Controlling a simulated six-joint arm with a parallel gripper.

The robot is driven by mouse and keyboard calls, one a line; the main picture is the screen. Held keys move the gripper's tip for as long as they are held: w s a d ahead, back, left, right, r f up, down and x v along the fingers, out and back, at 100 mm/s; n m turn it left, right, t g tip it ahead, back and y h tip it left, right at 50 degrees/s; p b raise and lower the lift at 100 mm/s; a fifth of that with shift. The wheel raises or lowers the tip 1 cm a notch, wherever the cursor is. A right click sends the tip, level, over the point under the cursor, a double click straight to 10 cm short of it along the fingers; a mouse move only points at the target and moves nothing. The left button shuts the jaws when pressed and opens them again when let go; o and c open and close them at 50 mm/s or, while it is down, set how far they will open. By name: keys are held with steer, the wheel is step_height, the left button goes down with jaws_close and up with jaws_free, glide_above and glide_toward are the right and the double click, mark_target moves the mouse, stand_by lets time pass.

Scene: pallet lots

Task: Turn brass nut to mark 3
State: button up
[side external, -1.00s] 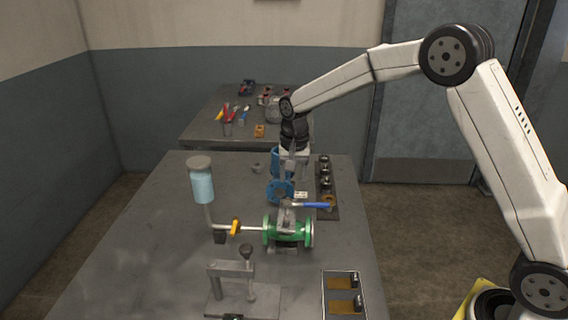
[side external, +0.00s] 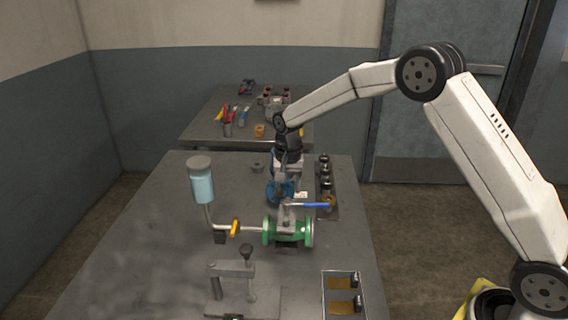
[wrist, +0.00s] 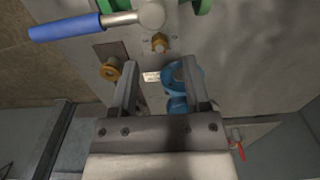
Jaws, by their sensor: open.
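The brass nut (wrist: 160,42) sits on a small plate on the grey bench, near the pivot of the blue-handled lever, in the wrist view. Any marks around it are too small to read. My gripper (wrist: 162,85) is open, with a finger on either side of a gap and nothing between them. The nut lies beyond the fingertips in the wrist view, apart from them. In the side view my gripper (side external: 287,178) is over the blue fitting (side external: 281,191), behind the green valve (side external: 288,232). I cannot make out the nut there.
The blue lever handle (side external: 311,205) reaches right above the valve. A dark rack (side external: 326,213) with several round parts stands to the right; a brass piece (wrist: 110,69) shows near my left finger. A clear blue cup (side external: 201,185) stands left. The bench's left front is clear.

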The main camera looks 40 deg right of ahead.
steer(key=shift+f, duration=1.8)
jaws_close()
